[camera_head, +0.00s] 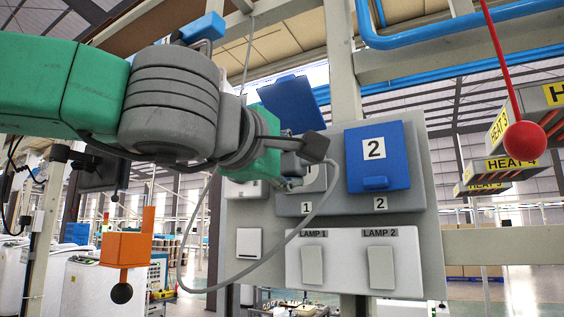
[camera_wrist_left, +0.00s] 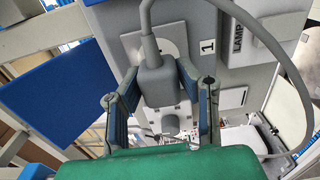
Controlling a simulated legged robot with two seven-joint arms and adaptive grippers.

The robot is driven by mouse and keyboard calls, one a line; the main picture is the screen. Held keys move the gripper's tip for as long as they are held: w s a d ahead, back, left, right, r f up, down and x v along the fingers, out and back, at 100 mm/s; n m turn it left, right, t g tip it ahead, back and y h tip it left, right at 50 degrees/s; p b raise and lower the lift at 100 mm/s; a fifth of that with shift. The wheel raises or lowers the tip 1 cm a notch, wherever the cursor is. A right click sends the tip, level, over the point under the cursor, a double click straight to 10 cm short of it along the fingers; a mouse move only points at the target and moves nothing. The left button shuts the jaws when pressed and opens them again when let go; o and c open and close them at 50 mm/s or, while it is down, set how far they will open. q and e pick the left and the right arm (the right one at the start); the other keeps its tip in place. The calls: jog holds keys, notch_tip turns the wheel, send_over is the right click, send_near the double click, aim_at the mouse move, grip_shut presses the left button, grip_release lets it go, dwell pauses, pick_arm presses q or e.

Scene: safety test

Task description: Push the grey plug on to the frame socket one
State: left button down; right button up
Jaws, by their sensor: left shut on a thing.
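My left gripper (camera_head: 302,157) is in front of socket one on the grey panel. In the left wrist view its fingers (camera_wrist_left: 157,75) are shut on the grey plug (camera_wrist_left: 155,85), one on each side. A grey cable leaves the plug and loops to the right. Socket one (camera_wrist_left: 130,42) shows partly behind the plug, with a light plate and a round grey face, beside the label 1. Its blue lid (camera_head: 292,104) stands open. The gap between plug and socket cannot be judged. In the head view the gripper largely hides the plug. My right gripper is not in view.
Socket two has a shut blue lid (camera_head: 378,176) just to the right. Lamp switches (camera_head: 381,267) sit below. The cable (camera_head: 240,284) hangs in a loop before the panel. A red ball (camera_head: 525,139) hangs at the right, and an orange block (camera_head: 127,248) shows lower left.

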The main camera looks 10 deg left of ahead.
pick_arm(q)
jog(key=shift+x, duration=0.85)
jog(key=shift+r+p, duration=0.15)
jog(key=shift+p, duration=0.3)
dwell(1.4)
jog(key=shift+w+d, duration=0.25)
jog(key=shift+w, duration=0.25)
dwell(0.4)
jog(key=c, duration=1.1)
grip_release()
jog(key=shift+s, duration=0.1)
